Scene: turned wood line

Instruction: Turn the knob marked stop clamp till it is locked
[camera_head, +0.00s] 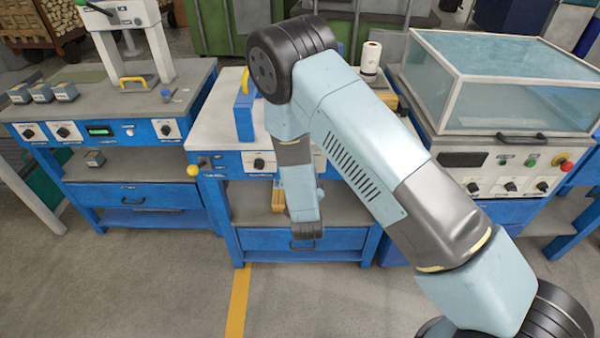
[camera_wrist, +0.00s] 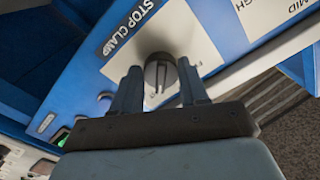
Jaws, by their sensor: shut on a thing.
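The stop clamp knob (camera_wrist: 159,75) is a dark grey round knob with a light pointer line.
A neighbouring plate with MID on it (camera_wrist: 285,10) is at the top right of the wrist view. In the head view, the middle blue bench (camera_head: 300,240) stands between a left bench (camera_head: 110,190) and a machine with a clear cover (camera_head: 500,85). Open floor lies in front.

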